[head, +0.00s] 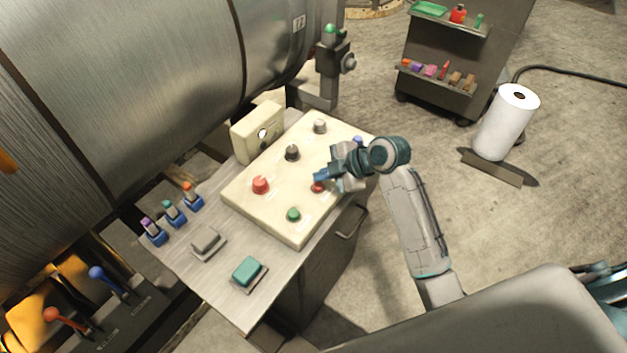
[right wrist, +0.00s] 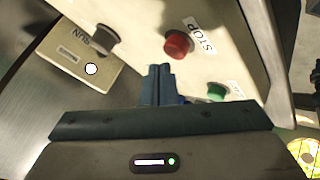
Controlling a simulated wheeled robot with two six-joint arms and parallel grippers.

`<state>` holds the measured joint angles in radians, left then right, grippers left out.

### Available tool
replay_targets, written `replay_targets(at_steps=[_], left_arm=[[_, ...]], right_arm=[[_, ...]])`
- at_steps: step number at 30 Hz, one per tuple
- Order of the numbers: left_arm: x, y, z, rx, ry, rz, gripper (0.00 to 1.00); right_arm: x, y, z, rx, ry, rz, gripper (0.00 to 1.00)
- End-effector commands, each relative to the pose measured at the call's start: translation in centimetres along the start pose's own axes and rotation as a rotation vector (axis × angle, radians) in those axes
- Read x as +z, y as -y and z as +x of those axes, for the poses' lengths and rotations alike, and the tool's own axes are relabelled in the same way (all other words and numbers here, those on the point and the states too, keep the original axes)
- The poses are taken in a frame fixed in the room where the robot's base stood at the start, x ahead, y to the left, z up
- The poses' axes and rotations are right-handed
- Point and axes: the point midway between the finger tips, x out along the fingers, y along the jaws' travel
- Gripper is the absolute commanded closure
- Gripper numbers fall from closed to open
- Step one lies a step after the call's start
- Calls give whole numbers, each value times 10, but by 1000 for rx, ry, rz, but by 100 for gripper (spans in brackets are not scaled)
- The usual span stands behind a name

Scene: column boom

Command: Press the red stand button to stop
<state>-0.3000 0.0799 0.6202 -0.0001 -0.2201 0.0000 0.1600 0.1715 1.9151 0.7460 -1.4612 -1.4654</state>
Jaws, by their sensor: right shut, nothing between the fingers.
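A cream control panel (head: 270,205) lies on a metal stand. It has a larger red button (head: 260,185) at its left side and a smaller red button (head: 318,187) near its right edge. In the right wrist view a red button (right wrist: 178,45) has a STOP label beside it. My right gripper (head: 322,177) is shut and empty, over the right part of the panel. Its fingertips appear just above the smaller red button in the picture; contact cannot be told. In the right wrist view the closed fingers (right wrist: 160,85) point toward the panel. My left gripper is not in view.
A green button (head: 293,214), a black knob (head: 292,152) and a grey knob (head: 320,126) are also on the panel. A large metal drum (head: 130,90) rises at left. Open floor lies right, with a white roll (head: 507,125).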

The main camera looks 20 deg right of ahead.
Motion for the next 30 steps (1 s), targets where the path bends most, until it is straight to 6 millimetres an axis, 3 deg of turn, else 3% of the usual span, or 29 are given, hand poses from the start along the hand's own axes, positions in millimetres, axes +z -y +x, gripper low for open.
replay_targets(at_steps=[13,30], left_arm=[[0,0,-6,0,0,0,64],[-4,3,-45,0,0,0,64]], right_arm=[[-3,-4,-5,1,0,-1,100],[-27,-27,-38,0,0,0,100]])
